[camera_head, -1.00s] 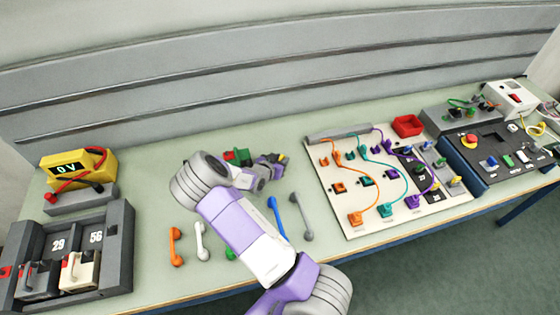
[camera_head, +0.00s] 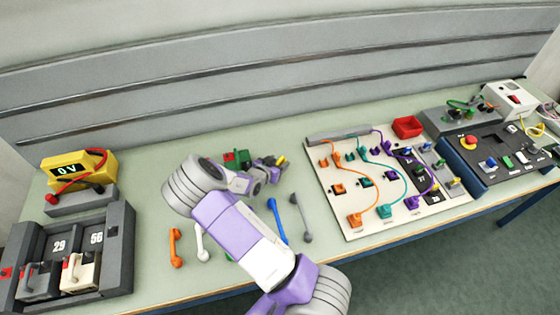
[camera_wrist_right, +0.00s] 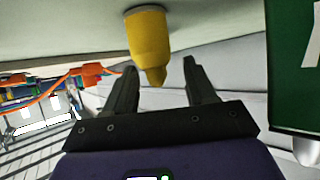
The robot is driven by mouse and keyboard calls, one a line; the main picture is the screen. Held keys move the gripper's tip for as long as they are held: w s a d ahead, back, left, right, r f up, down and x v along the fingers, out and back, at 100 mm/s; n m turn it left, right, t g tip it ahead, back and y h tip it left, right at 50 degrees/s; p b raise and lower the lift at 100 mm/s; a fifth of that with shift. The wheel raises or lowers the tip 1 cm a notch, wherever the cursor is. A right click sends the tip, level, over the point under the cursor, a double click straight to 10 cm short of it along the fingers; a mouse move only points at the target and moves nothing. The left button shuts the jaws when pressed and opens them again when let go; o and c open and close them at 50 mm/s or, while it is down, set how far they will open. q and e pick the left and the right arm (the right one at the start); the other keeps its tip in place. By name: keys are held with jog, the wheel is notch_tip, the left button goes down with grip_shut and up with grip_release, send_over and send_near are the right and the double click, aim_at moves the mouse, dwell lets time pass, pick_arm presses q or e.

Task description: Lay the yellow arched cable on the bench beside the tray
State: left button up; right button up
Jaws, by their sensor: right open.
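A yellow piece (camera_head: 281,160) shows at the tip of my right gripper (camera_head: 272,162), over the back middle of the bench. In the right wrist view a rounded yellow end (camera_wrist_right: 147,45) with a narrow tip points in between the fingers of my right gripper (camera_wrist_right: 160,80). The fingers are spread, with a gap visible on each side of the narrow tip. Most of the yellow piece is out of view, so its arch cannot be made out. The pegboard tray (camera_head: 340,215) lies to the right of the gripper. My left gripper is not in view.
Orange (camera_head: 175,247), white (camera_head: 201,242), blue (camera_head: 277,220) and grey (camera_head: 301,217) handle-like pieces lie in front. A green and red block (camera_head: 238,158) is beside my wrist. Bench left of the tray has bare patches.

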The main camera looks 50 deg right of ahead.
jog(key=p+v, duration=0.1)
jog(key=v, duration=0.7)
jog(key=shift+a+r+p, duration=0.15)
jog(key=shift+a+p, duration=0.05)
jog(key=shift+p, duration=0.1)
jog(key=shift+s+a+r, duration=0.15)
jog(key=shift+a, duration=0.15)
jog(key=shift+c, duration=0.7)
jog(key=shift+a+r, duration=0.1)
jog(key=shift+a, duration=0.05)
jog(key=shift+c, duration=0.4)
jog(key=b, duration=0.5)
jog(key=shift+s+d+f, duration=0.15)
jog(key=shift+d+f, duration=0.1)
jog(key=shift+f, duration=0.1)
jog(key=shift+d+f, duration=0.15)
jog(key=shift+d, duration=0.25)
jog(key=x, duration=0.6)
jog(key=shift+w+d+f+b, duration=0.15)
jog(key=shift+w+d+b, duration=0.15)
jog(key=shift+w+b, duration=0.1)
